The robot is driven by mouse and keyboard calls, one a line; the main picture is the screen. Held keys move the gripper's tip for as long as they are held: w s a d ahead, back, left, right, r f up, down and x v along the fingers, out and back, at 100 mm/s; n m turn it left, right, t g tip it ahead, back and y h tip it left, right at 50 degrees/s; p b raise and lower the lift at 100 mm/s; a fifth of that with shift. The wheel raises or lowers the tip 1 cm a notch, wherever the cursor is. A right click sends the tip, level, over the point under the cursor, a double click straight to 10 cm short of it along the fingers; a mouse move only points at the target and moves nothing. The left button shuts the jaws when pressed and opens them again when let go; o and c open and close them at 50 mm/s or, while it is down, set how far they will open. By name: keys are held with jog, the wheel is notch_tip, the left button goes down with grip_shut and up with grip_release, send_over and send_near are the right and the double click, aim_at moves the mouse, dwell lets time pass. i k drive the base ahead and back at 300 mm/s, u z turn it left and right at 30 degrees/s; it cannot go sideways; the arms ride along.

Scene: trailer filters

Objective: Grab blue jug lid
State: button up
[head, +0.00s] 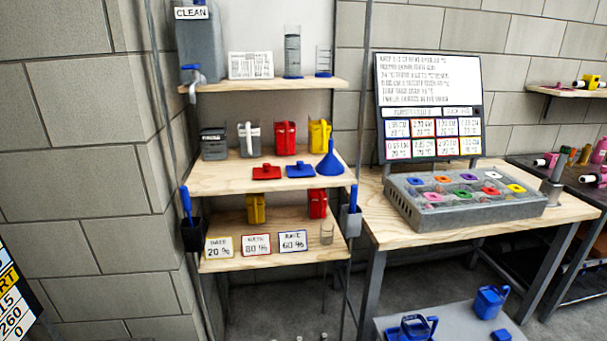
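A flat blue lid with a raised handle (300,170) lies on the middle wooden shelf, between a flat red lid (266,172) and a blue funnel (330,162). A second small blue piece (501,335), perhaps also a lid, lies on a grey surface at the bottom right and is cut by the frame edge. A blue jug (490,302) stands beside it on that surface. Another blue handled object (415,327) is partly cut off there. My gripper is not in view.
Blue-handled tools hang in holders on both shelf posts. A grey tray of coloured parts (470,205) sits on the wooden table (400,230) to the right. Grey floor shows between the furniture.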

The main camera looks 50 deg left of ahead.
aim_at(301, 169)
jog(key=u, duration=1.1)
jog(key=i, duration=0.8)
jog(key=u, duration=0.2)
